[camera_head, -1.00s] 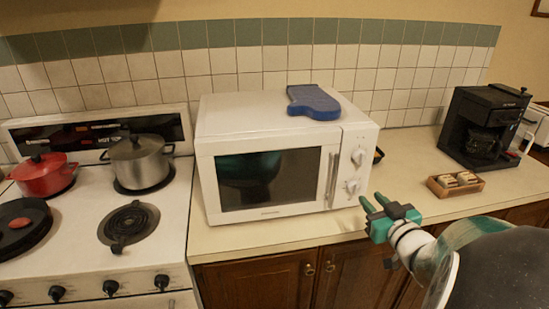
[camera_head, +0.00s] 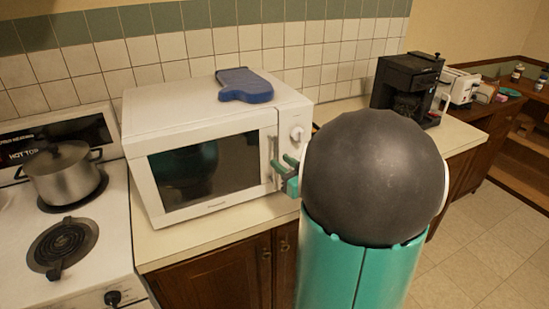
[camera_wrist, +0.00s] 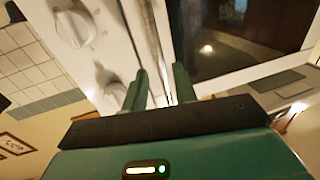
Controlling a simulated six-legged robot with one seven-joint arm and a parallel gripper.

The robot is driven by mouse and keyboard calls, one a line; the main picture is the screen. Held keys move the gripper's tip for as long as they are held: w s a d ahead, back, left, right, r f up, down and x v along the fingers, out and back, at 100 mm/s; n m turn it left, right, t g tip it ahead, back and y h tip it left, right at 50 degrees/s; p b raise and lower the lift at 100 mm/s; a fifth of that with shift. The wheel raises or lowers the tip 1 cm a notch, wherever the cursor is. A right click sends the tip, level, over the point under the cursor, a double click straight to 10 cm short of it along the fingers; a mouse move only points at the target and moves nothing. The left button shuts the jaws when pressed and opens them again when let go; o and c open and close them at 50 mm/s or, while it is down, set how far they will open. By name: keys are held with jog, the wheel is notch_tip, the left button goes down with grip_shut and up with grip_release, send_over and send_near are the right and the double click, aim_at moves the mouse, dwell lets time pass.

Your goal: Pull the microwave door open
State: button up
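The white microwave (camera_head: 215,112) stands on the counter with its dark-windowed door (camera_head: 205,170) shut. The door's upright handle (camera_head: 275,150) is at the door's right edge, partly hidden by my gripper (camera_head: 284,167). In the wrist view, my gripper (camera_wrist: 160,88) has its two green fingers apart, one on each side of the handle (camera_wrist: 154,40). I cannot tell whether either finger touches it. A control knob (camera_wrist: 74,28) shows beside the handle.
A blue oven mitt (camera_head: 244,85) lies on top of the microwave. The stove with a steel pot (camera_head: 63,175) is at left. A black coffee maker (camera_head: 407,88) stands at right, behind my arm. Open floor (camera_head: 480,235) lies at right.

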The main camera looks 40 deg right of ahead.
aim_at(276, 159)
jog(key=shift+w, duration=1.9)
jog(key=shift+c, duration=0.5)
grip_shut()
jog(key=shift+s+f, duration=0.1)
jog(key=shift+s, duration=0.15)
